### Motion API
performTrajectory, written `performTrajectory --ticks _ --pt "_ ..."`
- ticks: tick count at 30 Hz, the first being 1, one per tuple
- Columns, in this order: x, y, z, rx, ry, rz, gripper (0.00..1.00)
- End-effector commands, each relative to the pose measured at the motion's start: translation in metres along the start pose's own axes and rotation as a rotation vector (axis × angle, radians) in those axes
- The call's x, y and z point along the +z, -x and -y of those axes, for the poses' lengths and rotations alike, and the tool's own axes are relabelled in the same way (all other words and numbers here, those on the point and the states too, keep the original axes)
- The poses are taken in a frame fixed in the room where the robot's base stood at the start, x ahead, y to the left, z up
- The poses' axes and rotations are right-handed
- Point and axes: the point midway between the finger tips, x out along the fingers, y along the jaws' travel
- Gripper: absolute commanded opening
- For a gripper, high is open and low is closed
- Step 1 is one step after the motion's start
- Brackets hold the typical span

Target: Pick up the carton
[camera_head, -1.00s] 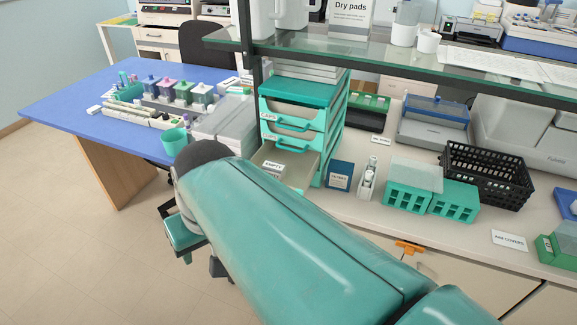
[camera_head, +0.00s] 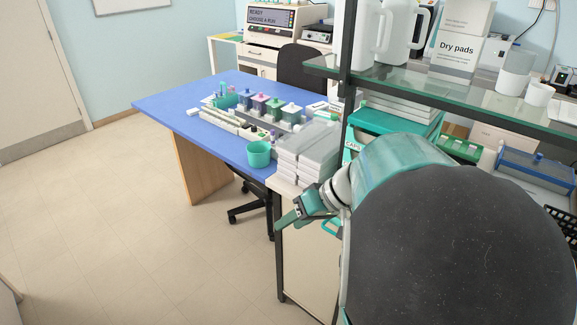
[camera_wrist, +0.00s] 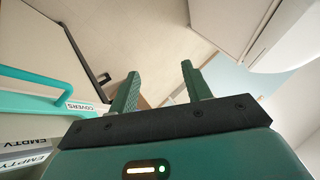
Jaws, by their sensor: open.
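My gripper (camera_head: 278,228) is open and empty, low beside the bench end and in front of the drawer unit. In the wrist view its two green fingers (camera_wrist: 160,72) stand apart with nothing between them. The teal drawer unit (camera_head: 392,122) is mostly hidden behind my arm. In the wrist view its teal drawer front (camera_wrist: 45,98) is at the left, beside labels reading COVERS and EMPTY. What lies inside the drawers is not visible there.
Stacked grey-white boxes (camera_head: 306,152) stand at the bench corner. A teal cup (camera_head: 259,153), bottles and racks stand on the blue table (camera_head: 180,104). A glass shelf (camera_head: 470,95) with a Dry pads box (camera_head: 457,48) hangs above. Open floor (camera_head: 130,220) lies at left.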

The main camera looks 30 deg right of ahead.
Motion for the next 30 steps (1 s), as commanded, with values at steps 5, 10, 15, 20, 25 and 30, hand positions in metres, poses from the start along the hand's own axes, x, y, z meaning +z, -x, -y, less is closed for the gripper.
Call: performTrajectory --ticks 5,10,15,20,25,30 --pt "0.004 0.039 -0.048 0.033 0.088 -0.173 0.49" --pt "0.012 0.079 -0.091 0.107 0.188 -0.322 0.49" --pt "0.026 0.121 -0.126 0.211 0.278 -0.448 0.49" --pt "0.042 0.161 -0.151 0.326 0.356 -0.541 0.49" --pt "0.050 0.178 -0.163 0.388 0.399 -0.577 0.49" --pt "0.040 0.167 -0.166 0.389 0.408 -0.582 0.49"
